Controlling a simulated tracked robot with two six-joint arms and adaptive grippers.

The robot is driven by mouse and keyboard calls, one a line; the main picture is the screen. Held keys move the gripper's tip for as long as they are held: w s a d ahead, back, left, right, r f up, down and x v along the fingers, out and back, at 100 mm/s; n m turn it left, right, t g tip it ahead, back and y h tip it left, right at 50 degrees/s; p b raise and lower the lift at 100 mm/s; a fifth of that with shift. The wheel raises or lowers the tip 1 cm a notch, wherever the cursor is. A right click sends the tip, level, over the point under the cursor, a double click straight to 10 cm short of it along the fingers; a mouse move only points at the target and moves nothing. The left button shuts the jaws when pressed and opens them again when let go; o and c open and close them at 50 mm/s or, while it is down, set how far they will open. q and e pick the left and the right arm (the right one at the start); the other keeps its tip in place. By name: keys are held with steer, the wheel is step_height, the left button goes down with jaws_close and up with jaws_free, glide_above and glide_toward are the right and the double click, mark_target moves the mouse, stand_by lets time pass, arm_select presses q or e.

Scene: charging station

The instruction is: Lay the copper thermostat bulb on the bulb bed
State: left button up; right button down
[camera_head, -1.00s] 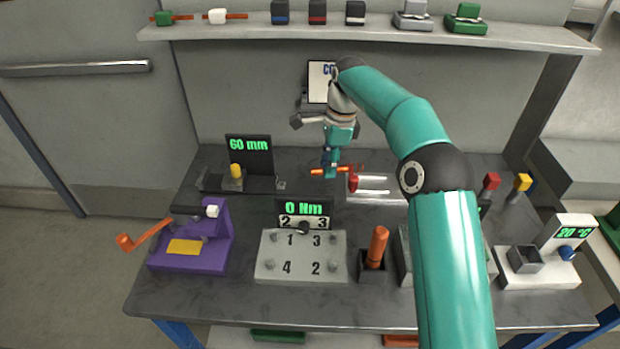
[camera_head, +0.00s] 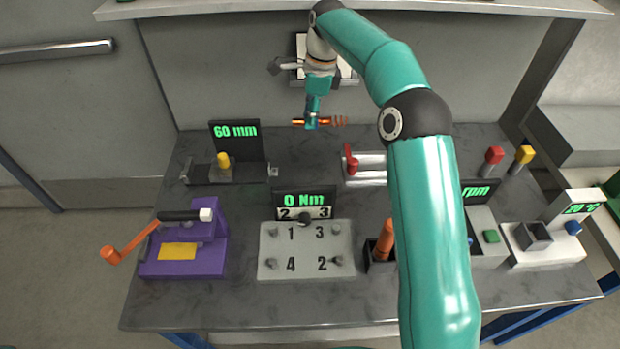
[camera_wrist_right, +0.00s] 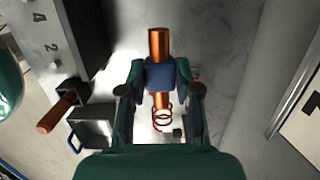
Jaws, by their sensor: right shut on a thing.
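The copper thermostat bulb (camera_head: 298,122) is held crosswise in my right gripper (camera_head: 311,120), above the back of the table, with its wire coil (camera_head: 340,121) sticking out to the right. In the right wrist view the copper rod (camera_wrist_right: 159,44) points away from the gripper, a blue middle part (camera_wrist_right: 160,76) sits between the fingers, and the coil (camera_wrist_right: 163,118) lies nearer the palm. A pale metal block with a red lever (camera_head: 365,168) lies below and right of the gripper; I cannot tell whether it is the bulb bed. My left gripper is not in view.
A 60 mm gauge (camera_head: 235,143) stands at the back left, a purple crank device (camera_head: 190,250) at the front left. A numbered bolt plate (camera_head: 306,262) and an orange-handled tool (camera_head: 385,240) are in front. A 20 °C station (camera_head: 550,248) stands at the right.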

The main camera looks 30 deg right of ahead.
glide_above(309, 180)
steer(key=f, duration=1.4)
steer(key=shift+s+d+f, duration=0.15)
steer(key=shift+d+f, duration=0.05)
steer(key=shift+f, duration=0.15)
steer(key=shift+s+f+p, duration=0.1)
steer(key=shift+f+p, duration=0.35)
steer(key=shift+f, duration=1.95)
steer(key=shift+f, duration=0.15)
steer(key=shift+f+b, duration=0.15)
steer(key=shift+b, duration=0.15)
steer(key=c, duration=0.8)
jaws_free()
